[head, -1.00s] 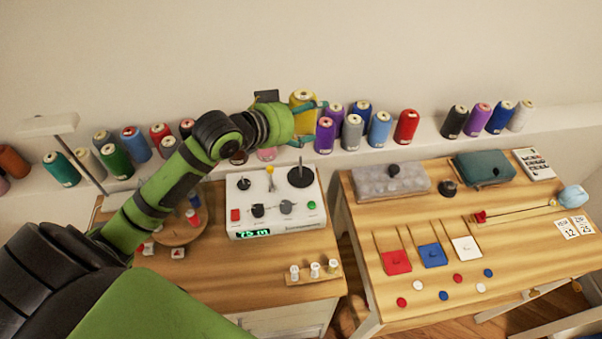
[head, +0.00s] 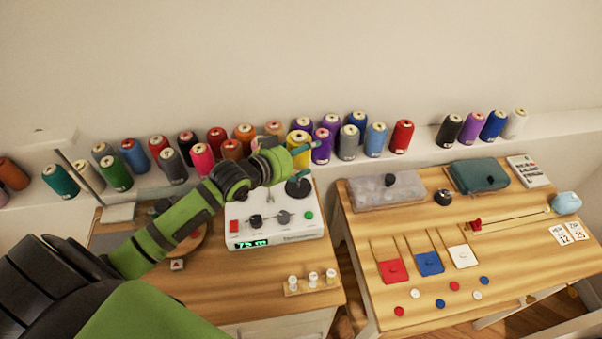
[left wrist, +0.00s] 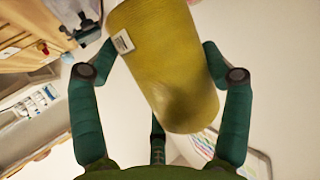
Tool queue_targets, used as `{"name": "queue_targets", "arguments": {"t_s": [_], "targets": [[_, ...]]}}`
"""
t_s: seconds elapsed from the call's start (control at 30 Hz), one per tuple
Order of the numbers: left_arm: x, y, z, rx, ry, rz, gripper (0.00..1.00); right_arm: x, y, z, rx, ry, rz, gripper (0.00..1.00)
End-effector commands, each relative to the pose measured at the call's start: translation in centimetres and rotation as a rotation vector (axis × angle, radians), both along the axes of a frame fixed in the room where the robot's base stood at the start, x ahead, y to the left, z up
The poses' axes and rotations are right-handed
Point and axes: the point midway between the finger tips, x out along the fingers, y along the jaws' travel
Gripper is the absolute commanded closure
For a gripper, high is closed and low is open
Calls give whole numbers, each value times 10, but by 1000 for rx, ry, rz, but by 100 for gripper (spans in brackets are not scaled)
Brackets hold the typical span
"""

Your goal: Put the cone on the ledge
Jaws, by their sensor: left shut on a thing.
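The yellow thread cone (head: 297,137) is upright at the ledge (head: 430,130), in front of purple cones. In the left wrist view the yellow cone (left wrist: 168,65) lies between the teal fingers. My left gripper (head: 300,150) is shut on it, with one teal fingertip showing at its right side. The cone's lower part is hidden by the gripper, so I cannot tell whether its base touches the ledge. My right gripper is not in view.
Many coloured cones stand along the ledge, with a purple cone (head: 321,146) close to the right. A white control box (head: 275,232) with knobs is below my left gripper. A gap on the ledge shows between the red cone (head: 401,137) and the black cone (head: 449,131).

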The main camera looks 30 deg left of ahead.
Motion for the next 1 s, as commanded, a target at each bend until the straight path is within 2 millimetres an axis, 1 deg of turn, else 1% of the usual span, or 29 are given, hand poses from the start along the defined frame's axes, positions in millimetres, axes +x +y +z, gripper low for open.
{"name": "queue_targets", "arguments": {"t_s": [0.03,0.1,0.2,0.33,0.47,0.5,0.6,0.97,1.0], "targets": [[0,0,-11,-3,2,2,60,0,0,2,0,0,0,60],[0,0,-24,-2,1,1,60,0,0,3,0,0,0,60],[1,0,-36,-1,-2,1,60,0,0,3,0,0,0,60],[1,0,-46,-1,-2,0,60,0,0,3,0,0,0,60],[1,0,-65,-1,0,1,60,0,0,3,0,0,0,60],[1,0,-67,0,0,0,60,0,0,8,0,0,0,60],[1,0,-75,1,-2,1,60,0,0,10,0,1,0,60],[1,0,-80,0,-3,0,60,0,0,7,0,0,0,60],[0,0,-82,1,-1,0,18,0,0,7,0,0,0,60]]}}
